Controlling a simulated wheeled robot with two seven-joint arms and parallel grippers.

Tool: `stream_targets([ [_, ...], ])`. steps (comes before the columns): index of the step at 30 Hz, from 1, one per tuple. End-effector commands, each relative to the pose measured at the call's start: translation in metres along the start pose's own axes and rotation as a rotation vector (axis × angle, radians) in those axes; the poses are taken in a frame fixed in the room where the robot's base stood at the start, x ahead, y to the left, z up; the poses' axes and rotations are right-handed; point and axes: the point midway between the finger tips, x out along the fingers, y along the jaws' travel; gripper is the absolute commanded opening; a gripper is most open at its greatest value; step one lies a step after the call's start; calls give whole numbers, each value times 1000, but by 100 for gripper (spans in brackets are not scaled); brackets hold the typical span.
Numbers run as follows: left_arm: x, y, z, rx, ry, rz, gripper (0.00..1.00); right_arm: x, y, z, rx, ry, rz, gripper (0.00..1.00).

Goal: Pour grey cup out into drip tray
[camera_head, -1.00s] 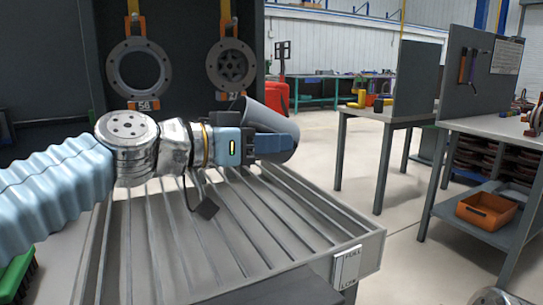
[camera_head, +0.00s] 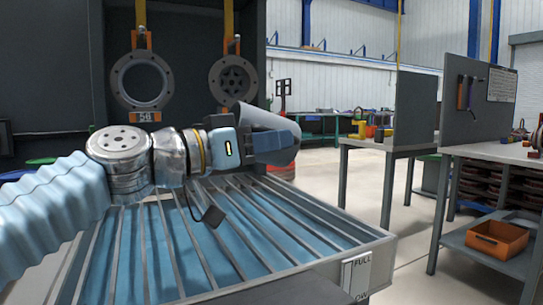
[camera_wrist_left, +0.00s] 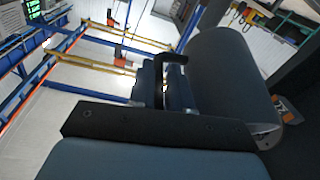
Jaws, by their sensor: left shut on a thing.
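The grey cup (camera_head: 258,115) is tilted well over above the drip tray (camera_head: 330,250), near its back right corner. My left gripper (camera_head: 268,142) is shut on the cup's side. The cup also shows large in the left wrist view (camera_wrist_left: 232,85), beside the gripper's fingers (camera_wrist_left: 168,80). The tray has metal slats, with blue liquid showing between them. The inside of the cup is hidden, and I cannot tell whether liquid is still running from it. My right gripper is out of view.
A ring-shaped part (camera_head: 141,80) and a spoked wheel part (camera_head: 233,80) hang from orange hooks behind the tray. A FULL/LOW label plate (camera_head: 357,275) is on the tray's front corner. Workbenches stand at right, one with an orange bin (camera_head: 497,238) below.

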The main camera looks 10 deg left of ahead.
Motion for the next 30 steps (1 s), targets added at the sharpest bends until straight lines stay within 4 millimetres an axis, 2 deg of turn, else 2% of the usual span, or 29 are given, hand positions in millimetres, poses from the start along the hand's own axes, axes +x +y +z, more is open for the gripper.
stream_targets([
  [1,0,0,4,0,10,2,0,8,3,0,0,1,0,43],
  [17,-4,0,1,-13,137,25,0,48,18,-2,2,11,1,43],
  [19,-5,3,-6,-21,176,38,0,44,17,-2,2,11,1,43],
  [30,-11,3,-14,-40,358,68,0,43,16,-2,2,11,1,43],
])
